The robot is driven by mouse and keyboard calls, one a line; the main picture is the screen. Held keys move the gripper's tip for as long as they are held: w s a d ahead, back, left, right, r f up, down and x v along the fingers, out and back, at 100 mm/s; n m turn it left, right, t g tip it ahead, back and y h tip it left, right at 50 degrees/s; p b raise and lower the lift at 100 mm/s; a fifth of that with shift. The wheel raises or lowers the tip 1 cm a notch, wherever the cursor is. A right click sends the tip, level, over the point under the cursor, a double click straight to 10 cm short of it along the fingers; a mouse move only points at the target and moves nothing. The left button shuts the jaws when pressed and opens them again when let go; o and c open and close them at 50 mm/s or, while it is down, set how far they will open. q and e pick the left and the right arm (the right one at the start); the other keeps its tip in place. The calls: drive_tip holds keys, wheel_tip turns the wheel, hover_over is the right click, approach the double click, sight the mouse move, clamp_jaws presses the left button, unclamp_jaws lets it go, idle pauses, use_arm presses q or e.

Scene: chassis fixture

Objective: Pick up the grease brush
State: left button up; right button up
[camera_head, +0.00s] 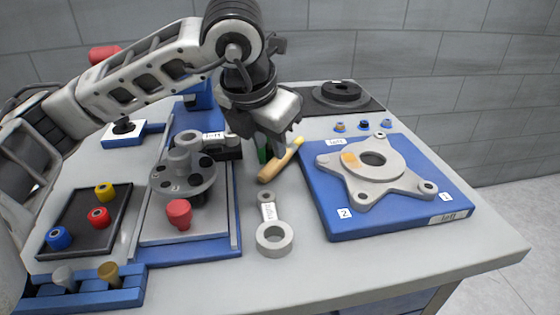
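The grease brush (270,172) looks like a tan wooden stick with a yellow end. It lies slanted on the table between the left fixture and the right blue plate, its yellow end up and to the right. My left gripper (280,150) points down right at the brush, and its fingertips overlap the brush's middle in the picture. The gripper body hides the far side of the fingers. I cannot tell whether the fingers are closed on the brush or only around it. My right gripper is not in view.
A grey link with a ring (274,238) lies just in front of the brush. A blue plate (335,225) with a grey star-shaped part stands right. A blue-edged fixture (215,228) with a flanged part and red knob stands left. A black tray (72,232) holds coloured rollers. The front right table is clear.

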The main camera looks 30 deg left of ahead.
use_arm(q)
drive_tip(key=shift+w+x, duration=0.15)
drive_tip(key=shift+x, duration=1.3)
drive_tip(key=shift+w+x, duration=0.1)
drive_tip(key=shift+x, duration=1.4)
drive_tip(key=shift+d+r, duration=0.15)
clamp_jaws()
